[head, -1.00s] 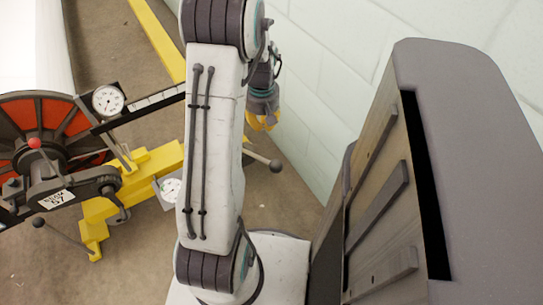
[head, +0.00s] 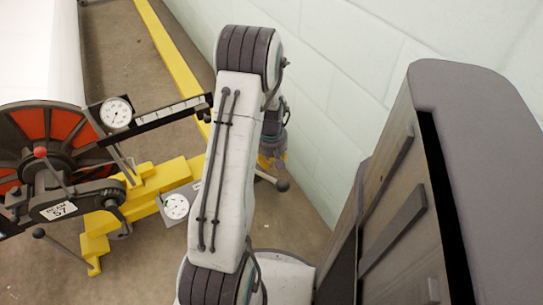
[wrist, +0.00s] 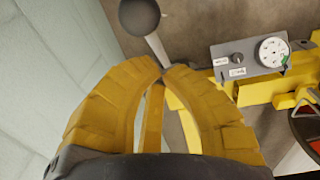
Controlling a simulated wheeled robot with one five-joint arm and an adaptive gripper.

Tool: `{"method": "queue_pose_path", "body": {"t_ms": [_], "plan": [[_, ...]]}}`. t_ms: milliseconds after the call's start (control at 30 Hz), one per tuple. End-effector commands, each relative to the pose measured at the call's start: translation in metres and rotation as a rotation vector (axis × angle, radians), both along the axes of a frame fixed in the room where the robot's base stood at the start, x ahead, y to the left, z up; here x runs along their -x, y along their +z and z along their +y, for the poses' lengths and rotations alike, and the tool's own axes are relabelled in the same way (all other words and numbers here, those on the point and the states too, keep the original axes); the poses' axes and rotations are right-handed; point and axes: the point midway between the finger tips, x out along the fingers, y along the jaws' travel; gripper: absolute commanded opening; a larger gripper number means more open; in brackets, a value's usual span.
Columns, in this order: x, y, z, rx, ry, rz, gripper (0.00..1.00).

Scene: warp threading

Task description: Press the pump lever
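The pump lever shows in the wrist view as a pale rod with a dark ball knob (wrist: 139,15), just beyond my fingertips. In the head view its dark knob (head: 283,185) sticks out to the right of my arm, near the wall. My gripper (wrist: 163,70) has yellow curved fingers whose tips nearly meet, with nothing seen held between them. In the head view my gripper (head: 270,161) is partly hidden behind my arm, just above the lever knob. Whether the fingers touch the rod cannot be told.
A grey gauge box (wrist: 250,57) sits on the yellow frame (head: 150,185) beside the lever. A red and black beam wheel (head: 55,150) stands at left. A pale block wall (head: 340,90) is close behind my gripper. A grey cabinet (head: 480,110) stands at right.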

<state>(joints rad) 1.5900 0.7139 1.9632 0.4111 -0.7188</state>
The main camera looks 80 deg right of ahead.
Motion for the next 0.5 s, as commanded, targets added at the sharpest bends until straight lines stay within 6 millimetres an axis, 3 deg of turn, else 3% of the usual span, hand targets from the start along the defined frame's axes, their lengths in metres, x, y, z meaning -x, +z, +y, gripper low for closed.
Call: {"method": "queue_pose_path", "body": {"t_ms": [200, 500], "plan": [[0.012, -0.02, 0.01, -0.002, -0.003, 0.002, 0.0], [0.017, -0.029, 0.013, -0.001, -0.001, 0.002, 0.0]]}}
